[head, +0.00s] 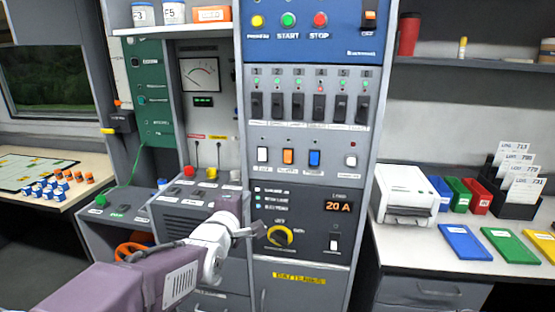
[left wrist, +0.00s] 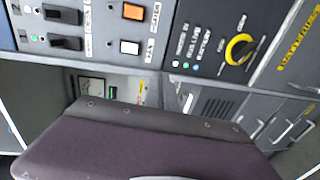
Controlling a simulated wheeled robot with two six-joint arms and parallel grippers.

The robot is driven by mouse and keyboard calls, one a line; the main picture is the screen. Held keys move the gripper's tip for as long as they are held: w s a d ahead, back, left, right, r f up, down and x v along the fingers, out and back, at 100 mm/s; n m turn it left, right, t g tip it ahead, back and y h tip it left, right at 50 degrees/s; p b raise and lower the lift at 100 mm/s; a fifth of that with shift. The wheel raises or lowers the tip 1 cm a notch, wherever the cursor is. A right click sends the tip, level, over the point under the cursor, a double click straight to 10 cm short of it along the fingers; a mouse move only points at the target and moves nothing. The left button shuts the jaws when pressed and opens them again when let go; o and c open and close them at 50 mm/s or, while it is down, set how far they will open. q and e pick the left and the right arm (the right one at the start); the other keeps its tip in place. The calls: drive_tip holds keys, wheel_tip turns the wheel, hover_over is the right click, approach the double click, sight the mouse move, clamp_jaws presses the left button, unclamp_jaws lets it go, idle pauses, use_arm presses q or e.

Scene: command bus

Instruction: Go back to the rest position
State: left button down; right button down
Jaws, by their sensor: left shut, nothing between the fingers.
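My left arm comes in from the lower left in the head view. Its gripper (head: 252,231) is shut and empty, in front of the tall control panel (head: 262,170). In the picture it lies just left of the yellow rotary knob (head: 281,235); whether it touches the panel I cannot tell. The knob also shows in the left wrist view (left wrist: 240,48), where a purple part of my own arm fills the bottom. My right gripper is not in view.
Left of the panel stands a grey console with a green cable (head: 130,180) and an orange ring (head: 134,246). At right, a counter holds a white printer (head: 404,192), coloured boxes and flat coloured folders (head: 464,242). A table with small blocks (head: 50,187) is at far left.

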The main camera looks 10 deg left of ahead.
use_arm(q)
drive_tip(key=s+f+m+g, duration=0.2)
drive_tip(key=s+f+g, duration=0.1)
drive_tip(key=f, duration=0.5)
drive_tip(key=s+f+m+g, duration=0.2)
drive_tip(key=f+g, duration=0.1)
drive_tip(key=f, duration=0.5)
drive_tip(key=s+f+m+g, duration=0.5)
drive_tip(key=s+f+m, duration=0.15)
drive_tip(key=s, duration=0.35)
drive_tip(key=s+f+m+g, duration=0.4)
drive_tip(key=s+f+m, duration=0.25)
drive_tip(key=s, duration=0.25)
wheel_tip(320, 180, up, 14)
drive_tip(key=p, duration=1.4)
drive_tip(key=shift+s+a+f, duration=0.15)
drive_tip(key=shift+s+a, duration=0.1)
